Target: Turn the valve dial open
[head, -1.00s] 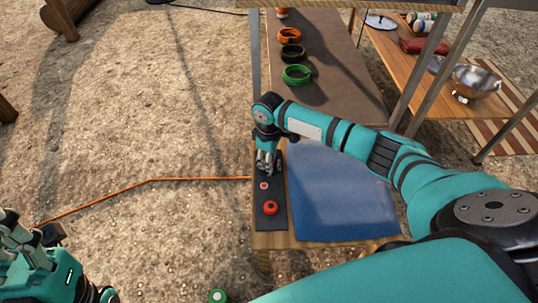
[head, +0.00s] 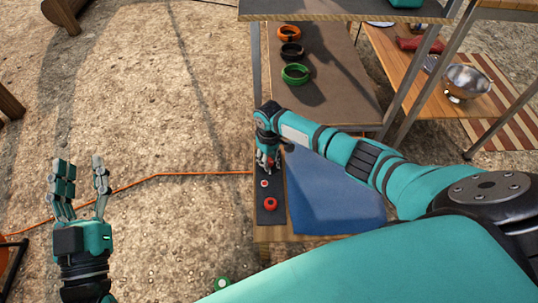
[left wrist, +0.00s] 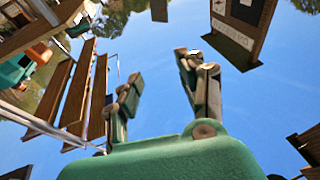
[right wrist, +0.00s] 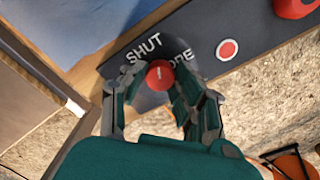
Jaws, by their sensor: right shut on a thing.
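The valve dial (right wrist: 160,74) is a small red knob with a white mark, set on a dark panel beside the printed word SHUT; a second word is partly covered. My right gripper (right wrist: 150,90) has its fingers on both sides of the dial and is shut on it. In the head view this gripper (head: 268,164) points down at the far part of the dark panel (head: 270,219), largely hiding the dial. My left gripper (head: 80,175) is raised over the ground at the left, its fingers up, apart and empty; its open fingers also show in the left wrist view (left wrist: 160,85).
A red knob (head: 271,204) and a small red button (head: 264,184) sit nearer on the panel. A blue cloth (head: 335,195) lies right of it. Green (head: 295,74), black (head: 291,51) and orange (head: 288,34) rings lie beyond, under a raised shelf. Ground at left is mostly clear.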

